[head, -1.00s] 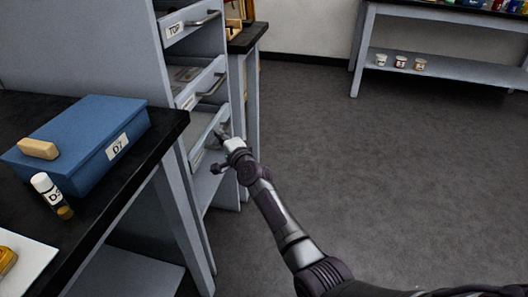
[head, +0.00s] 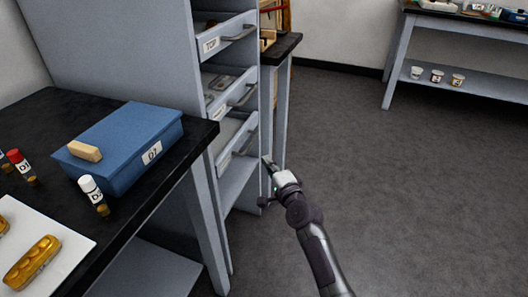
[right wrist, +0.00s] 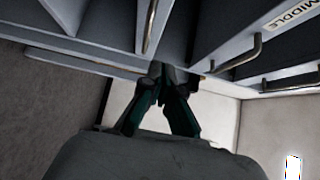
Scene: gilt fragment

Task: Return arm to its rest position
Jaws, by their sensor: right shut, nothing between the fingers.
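My right arm reaches up from the bottom of the head view. Its gripper (head: 268,163) is shut and empty, just right of the drawer cabinet's lowest visible drawer (head: 238,140). In the right wrist view the dark green fingers (right wrist: 163,75) meet with nothing between them, below the drawer undersides. Whether they touch the cabinet is hard to tell. My left gripper does not show.
The grey cabinet (head: 125,45) has a drawer marked TOP (head: 225,38) and one below (head: 230,92), seemingly pulled out. A black table (head: 60,120) at left holds a blue box (head: 125,135) and vials. Floor (head: 420,180) at right is clear.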

